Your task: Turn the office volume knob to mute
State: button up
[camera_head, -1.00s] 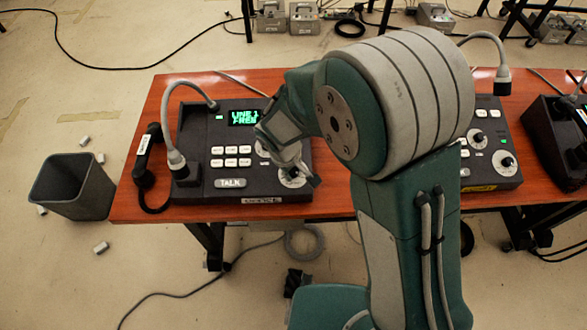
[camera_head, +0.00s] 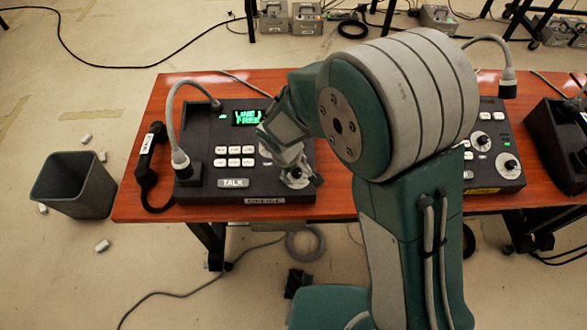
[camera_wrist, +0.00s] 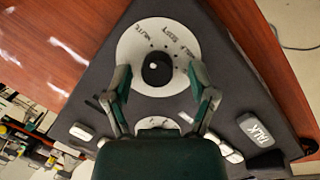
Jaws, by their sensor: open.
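The left paging phone (camera_head: 205,183) is a dark console on the table, with a lit green screen, white buttons, a TALK button and a small front label too blurred to read surely. In the wrist view its black volume knob (camera_wrist: 158,74), with a white dot, sits on a round white dial (camera_wrist: 137,42) with printed words, one seemingly MUTE at the left. My gripper (camera_wrist: 161,80) is open, with one finger on each side of the knob; whether they touch it I cannot tell. In the head view my gripper (camera_head: 300,170) partly hides the knob and dial.
A second dial (camera_wrist: 155,123) lies just below, near my gripper's base. A gooseneck microphone (camera_head: 172,120) and black handset (camera_head: 148,150) are on the phone's left. Another console (camera_head: 490,150) stands right, partly behind my arm. A grey bin (camera_head: 75,185) stands beside the wooden table (camera_head: 335,205).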

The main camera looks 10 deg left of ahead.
jog(key=shift+r, duration=0.1)
jog(key=shift+r, duration=0.35)
jog(key=v, duration=1.1)
jog(key=shift+a, duration=0.15)
